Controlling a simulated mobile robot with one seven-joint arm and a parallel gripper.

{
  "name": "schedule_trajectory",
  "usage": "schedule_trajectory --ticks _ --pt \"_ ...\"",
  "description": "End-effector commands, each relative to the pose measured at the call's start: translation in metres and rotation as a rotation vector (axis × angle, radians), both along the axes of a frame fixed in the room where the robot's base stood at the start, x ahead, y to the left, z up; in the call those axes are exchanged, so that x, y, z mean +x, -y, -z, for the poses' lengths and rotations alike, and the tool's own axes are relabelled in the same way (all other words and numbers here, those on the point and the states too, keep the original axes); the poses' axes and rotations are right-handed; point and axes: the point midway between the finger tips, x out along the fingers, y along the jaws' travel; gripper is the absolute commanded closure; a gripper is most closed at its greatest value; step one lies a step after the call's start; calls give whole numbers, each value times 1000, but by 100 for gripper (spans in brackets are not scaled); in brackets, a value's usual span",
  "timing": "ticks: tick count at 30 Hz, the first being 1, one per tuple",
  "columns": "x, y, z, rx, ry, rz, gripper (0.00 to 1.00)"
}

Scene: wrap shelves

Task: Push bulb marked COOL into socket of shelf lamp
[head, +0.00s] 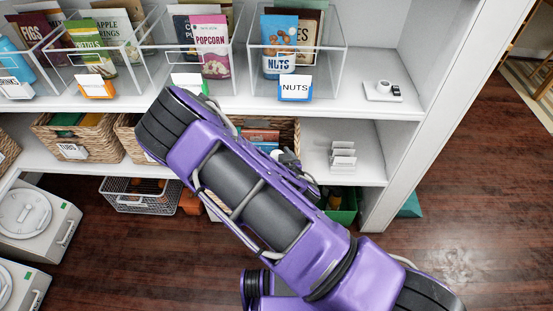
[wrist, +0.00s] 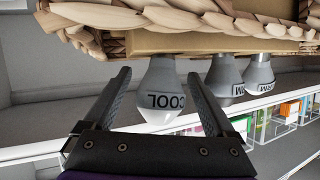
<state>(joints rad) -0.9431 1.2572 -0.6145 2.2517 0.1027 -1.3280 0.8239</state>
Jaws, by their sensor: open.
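The bulb marked COOL (wrist: 160,100) is a grey-and-white bulb in the wrist view, with its lettering upside down. Its narrow end meets the edge of a woven basket (wrist: 110,14) at the top of the picture. My gripper (wrist: 158,76) is open, with one finger on each side of this bulb; I cannot tell whether either finger touches it.
Two other bulbs, one marked WARM (wrist: 258,75), are right of the COOL bulb. Clear bins of snack bags (head: 297,60) line the upper shelf. Woven baskets (head: 80,140) and a white card holder (head: 343,156) stand on the shelf below. The upper shelf's right end has free room.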

Motion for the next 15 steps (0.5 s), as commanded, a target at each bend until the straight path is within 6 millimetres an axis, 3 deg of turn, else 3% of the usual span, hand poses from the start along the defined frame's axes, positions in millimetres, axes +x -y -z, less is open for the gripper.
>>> schedule_trajectory --ticks 6,15 --pt "1 0 0 0 0 0 10" --pt "1 0 0 0 0 0 62"
